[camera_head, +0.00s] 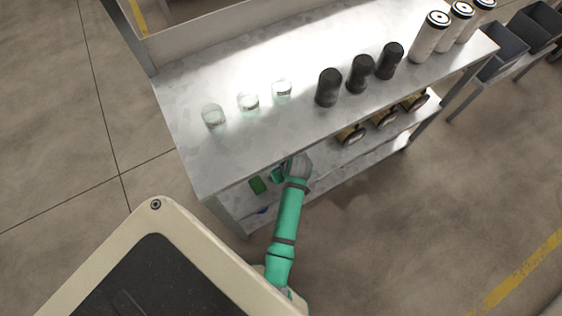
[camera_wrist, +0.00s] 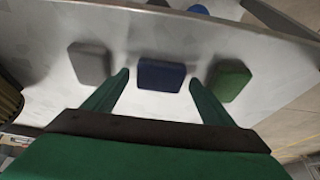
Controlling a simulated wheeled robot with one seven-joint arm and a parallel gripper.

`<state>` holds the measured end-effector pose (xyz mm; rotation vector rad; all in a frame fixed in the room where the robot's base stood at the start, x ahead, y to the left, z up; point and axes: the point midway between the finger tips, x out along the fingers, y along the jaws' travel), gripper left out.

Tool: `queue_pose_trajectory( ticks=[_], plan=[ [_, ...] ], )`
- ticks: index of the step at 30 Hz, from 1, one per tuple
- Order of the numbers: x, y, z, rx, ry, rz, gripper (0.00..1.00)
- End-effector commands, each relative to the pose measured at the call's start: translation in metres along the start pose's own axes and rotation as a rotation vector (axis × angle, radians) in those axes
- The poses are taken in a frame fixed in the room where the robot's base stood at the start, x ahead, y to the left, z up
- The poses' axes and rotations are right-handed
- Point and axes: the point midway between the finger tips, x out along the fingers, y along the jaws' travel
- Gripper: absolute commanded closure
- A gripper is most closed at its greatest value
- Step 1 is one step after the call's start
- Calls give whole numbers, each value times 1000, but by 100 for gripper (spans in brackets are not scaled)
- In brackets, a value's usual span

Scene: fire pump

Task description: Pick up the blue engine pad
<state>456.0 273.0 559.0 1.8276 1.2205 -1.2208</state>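The blue engine pad (camera_wrist: 161,75) lies on the metal lower shelf in the wrist view, between a grey pad and a green pad. My gripper (camera_wrist: 159,80) has two green fingers spread apart, one on each side of the blue pad. The fingers look open, and I cannot tell whether they touch the pad. In the head view only a small blue spot (camera_head: 263,210) shows at the lower shelf's edge, and my arm reaches under the table top. My fingers are hidden there.
A grey pad (camera_wrist: 89,62) and a green pad (camera_wrist: 229,80) flank the blue one closely. The green pad also shows in the head view (camera_head: 257,185). The table top (camera_head: 225,160) overhangs the lower shelf and carries glass jars (camera_head: 248,104) and black canisters (camera_head: 329,87).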

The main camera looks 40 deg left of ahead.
Motion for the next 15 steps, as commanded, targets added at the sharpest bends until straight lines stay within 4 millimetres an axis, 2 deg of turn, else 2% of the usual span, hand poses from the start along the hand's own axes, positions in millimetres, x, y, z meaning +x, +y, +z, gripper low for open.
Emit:
queue_pose_trajectory(
  ticks=[1,4,5,7,8,15],
  plan=[
    [0,0,0,0,0,0,36],
    [0,0,0,0,0,0,60],
    [0,0,0,0,0,0,64],
    [0,0,0,0,0,0,64],
    [0,0,0,0,0,0,67],
    [-2,0,-1,0,0,0,67]
  ],
)
